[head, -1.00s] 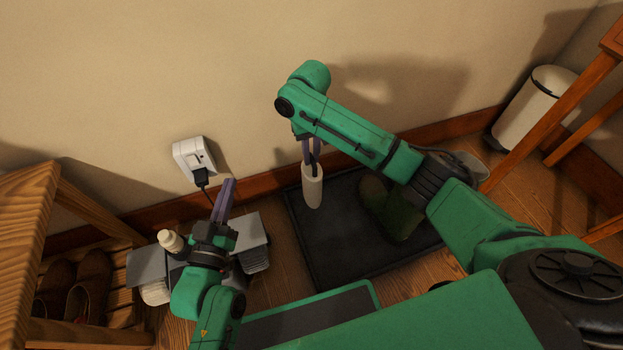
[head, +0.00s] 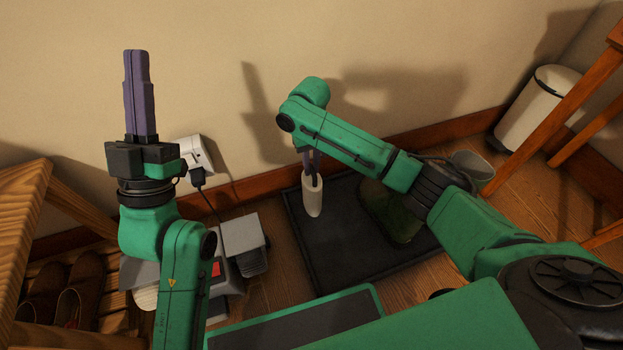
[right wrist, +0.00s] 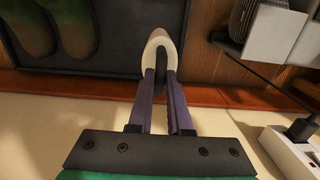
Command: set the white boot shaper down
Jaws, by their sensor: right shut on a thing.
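The white boot shaper (head: 312,198) is held roughly upright in my right gripper (head: 311,170), over the left part of the black tray (head: 335,262). In the right wrist view the shaper (right wrist: 160,42) sits between the purple fingers of the gripper (right wrist: 160,75), its far end against the tray's dark surface. I cannot tell whether its lower end touches the tray. My left gripper (head: 136,55) is raised in front of the wall, pointing up, with nothing visible in it. Its fingers overlap in this view, so their gap is hidden.
Green boots (head: 390,215) stand on the tray, partly behind my right arm; they also show in the right wrist view (right wrist: 72,25). A wall socket (head: 196,155) with a plug is at left. Brown shoes (head: 80,285) sit on a wooden rack. A white bin (head: 538,105) stands at right.

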